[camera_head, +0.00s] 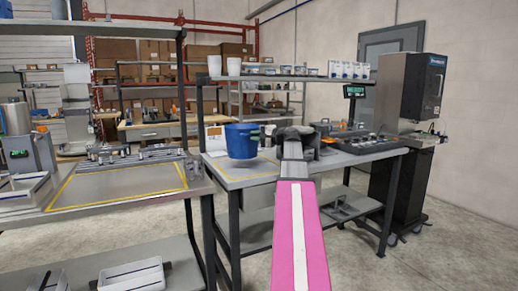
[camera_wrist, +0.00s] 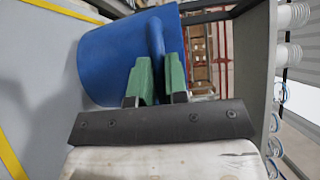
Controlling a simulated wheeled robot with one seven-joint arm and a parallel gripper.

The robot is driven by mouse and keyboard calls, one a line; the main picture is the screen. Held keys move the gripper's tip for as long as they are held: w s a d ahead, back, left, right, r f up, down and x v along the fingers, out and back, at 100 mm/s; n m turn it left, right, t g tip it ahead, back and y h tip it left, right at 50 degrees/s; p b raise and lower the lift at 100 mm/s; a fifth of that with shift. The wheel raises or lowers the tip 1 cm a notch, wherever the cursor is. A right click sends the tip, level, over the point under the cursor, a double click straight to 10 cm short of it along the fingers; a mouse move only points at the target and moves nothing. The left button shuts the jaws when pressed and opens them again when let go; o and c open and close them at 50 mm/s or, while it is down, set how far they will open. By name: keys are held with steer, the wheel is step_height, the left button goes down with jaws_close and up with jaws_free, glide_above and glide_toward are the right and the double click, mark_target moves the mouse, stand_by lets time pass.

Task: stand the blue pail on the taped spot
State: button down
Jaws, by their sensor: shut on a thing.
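The blue pail (camera_head: 241,142) is upright at the left end of the right-hand bench, over an area marked with yellow tape (camera_head: 250,179). My gripper (camera_head: 268,132) reaches it from the right. In the wrist view the green fingers of my gripper (camera_wrist: 157,75) are shut on the handle at the side of the blue pail (camera_wrist: 110,58). Yellow tape (camera_wrist: 12,155) shows at the left edge there. I cannot tell whether the pail's base touches the bench top. The pail hides part of the taped area.
Another bench (camera_head: 120,186) at left has a larger yellow-taped rectangle. A shelf (camera_head: 290,78) with white cups and small containers runs above the right bench. A dark device (camera_head: 350,138) sits right of my gripper. A tall black machine (camera_head: 408,130) stands at far right.

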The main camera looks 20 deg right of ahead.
mark_target(249, 145)
steer(key=shift+w+d+f, duration=0.1)
steer(key=shift+d+f, duration=0.3)
steer(key=shift+f, duration=0.5)
steer(key=shift+d+f, duration=0.35)
steer(key=shift+f, duration=0.55)
steer(key=shift+w+d+f, duration=0.1)
steer(key=shift+d+f, duration=0.3)
steer(key=shift+f, duration=0.5)
steer(key=c, duration=1.1)
jaws_free()
steer(key=shift+s, duration=0.1)
steer(key=v, duration=1.2)
